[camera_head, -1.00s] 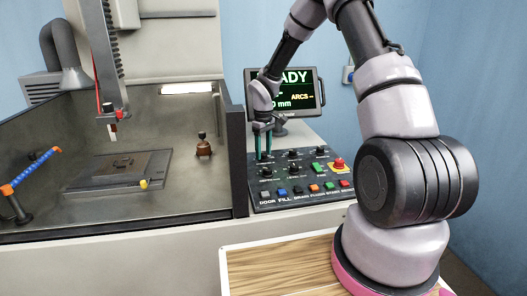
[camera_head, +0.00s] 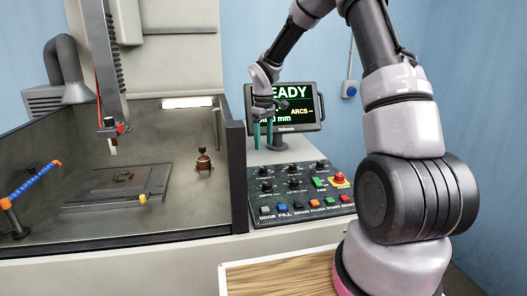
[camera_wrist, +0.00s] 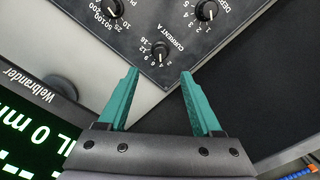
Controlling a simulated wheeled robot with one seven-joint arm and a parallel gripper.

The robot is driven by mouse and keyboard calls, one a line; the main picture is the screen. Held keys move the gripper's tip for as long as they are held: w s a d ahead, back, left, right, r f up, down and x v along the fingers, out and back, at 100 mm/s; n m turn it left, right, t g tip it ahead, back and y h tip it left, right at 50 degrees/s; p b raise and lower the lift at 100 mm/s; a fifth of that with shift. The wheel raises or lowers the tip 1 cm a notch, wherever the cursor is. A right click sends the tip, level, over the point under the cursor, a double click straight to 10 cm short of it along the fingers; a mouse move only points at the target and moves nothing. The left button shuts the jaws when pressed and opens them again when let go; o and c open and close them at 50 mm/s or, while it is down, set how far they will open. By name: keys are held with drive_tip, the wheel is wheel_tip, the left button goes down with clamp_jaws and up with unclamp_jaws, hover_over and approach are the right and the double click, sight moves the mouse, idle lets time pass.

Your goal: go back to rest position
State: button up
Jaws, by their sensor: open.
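My gripper (camera_head: 263,134) hangs above the bench behind the control panel (camera_head: 300,193), in front of the lower left of the monitor (camera_head: 298,109). In the wrist view its two teal fingers (camera_wrist: 157,100) are apart with nothing between them. The panel's black face with its knobs shows beyond the fingertips, and the "CURRENT A" knob (camera_wrist: 160,52) lies just ahead of the gap between them. The fingers appear clear of the panel. The monitor reads "READY" and "0 mm", partly hidden by my gripper.
The open machine tank (camera_head: 236,180) stands to the left, with a vertical head (camera_head: 110,120), a dark plate (camera_head: 115,188) and a small brown holder (camera_head: 203,160) inside. A red emergency button (camera_head: 339,179) is on the panel. A wooden tabletop (camera_head: 280,275) is in front.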

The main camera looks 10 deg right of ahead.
drive_tip(key=shift+r, duration=0.35)
drive_tip(key=s+d+r+m+t, duration=0.25)
drive_tip(key=s+r, duration=0.35)
drive_tip(key=r, duration=0.3)
drive_tip(key=s+d+r+m+t, duration=0.1)
drive_tip(key=s+d+r+m, duration=0.15)
drive_tip(key=s+r, duration=0.55)
drive_tip(key=s+r+m+t+y, duration=0.1)
drive_tip(key=s+r+m+t, duration=0.1)
drive_tip(key=s, duration=0.6)
drive_tip(key=s+d+r+m+t+y, duration=0.1)
drive_tip(key=s+r+m, duration=0.3)
drive_tip(key=s, duration=0.4)
drive_tip(key=shift+s+r+m+t, duration=0.2)
drive_tip(key=shift+r+m+t, duration=0.2)
drive_tip(key=shift+r, duration=0.4)
